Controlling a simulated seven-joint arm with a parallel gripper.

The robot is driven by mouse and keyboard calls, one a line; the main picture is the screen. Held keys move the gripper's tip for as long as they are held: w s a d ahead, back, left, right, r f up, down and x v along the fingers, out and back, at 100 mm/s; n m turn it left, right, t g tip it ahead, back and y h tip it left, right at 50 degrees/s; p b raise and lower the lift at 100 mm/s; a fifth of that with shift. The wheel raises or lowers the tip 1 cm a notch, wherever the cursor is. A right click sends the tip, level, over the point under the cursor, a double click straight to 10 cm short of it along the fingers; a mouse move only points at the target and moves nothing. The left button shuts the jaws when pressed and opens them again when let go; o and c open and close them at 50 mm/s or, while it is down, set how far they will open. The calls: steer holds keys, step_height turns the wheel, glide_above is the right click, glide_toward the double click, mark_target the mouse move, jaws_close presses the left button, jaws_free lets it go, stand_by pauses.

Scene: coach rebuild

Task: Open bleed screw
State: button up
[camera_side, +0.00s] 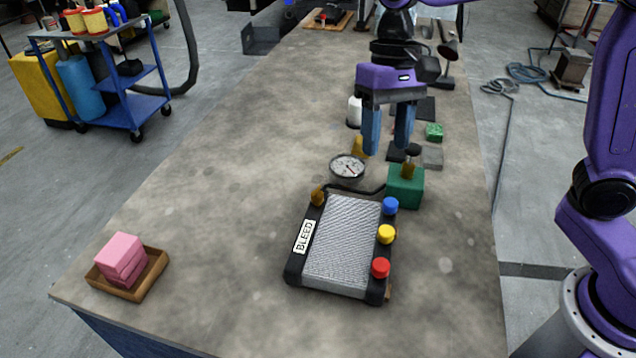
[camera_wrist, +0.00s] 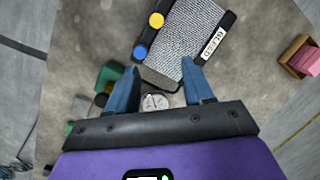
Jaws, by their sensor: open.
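A radiator (camera_side: 342,245) with a ribbed grey face and black end tanks lies on the bench; it also shows in the wrist view (camera_wrist: 185,40). A white BLEED label (camera_side: 303,237) is on its left tank. A small brass fitting (camera_side: 318,196), possibly the bleed screw, stands at that tank's far end. In the wrist view I cannot make it out; a finger may hide it. Blue (camera_side: 390,205), yellow (camera_side: 386,234) and red (camera_side: 380,268) caps line the right tank. My gripper (camera_side: 387,150) is open and empty, above the bench beyond the radiator, fingers pointing down.
A round gauge (camera_side: 347,167) and a green block with a brass-and-black top (camera_side: 406,188) stand just beyond the radiator, with a dark hose nearby. A wooden tray (camera_side: 150,279) holds pink blocks (camera_side: 121,258) at front left.

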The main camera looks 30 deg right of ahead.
steer(key=w+a+r+m+y, duration=0.1)
steer(key=w+a+r+m, duration=0.15)
steer(key=w+m, duration=0.7)
steer(key=n+g, duration=0.1)
glide_toward(317, 191)
steer(key=shift+y, duration=0.4)
steer(key=x, duration=0.8)
steer(key=shift+s+d+f, duration=0.1)
steer(key=shift+d+f, duration=0.15)
steer(key=shift+f, duration=0.2)
jaws_close()
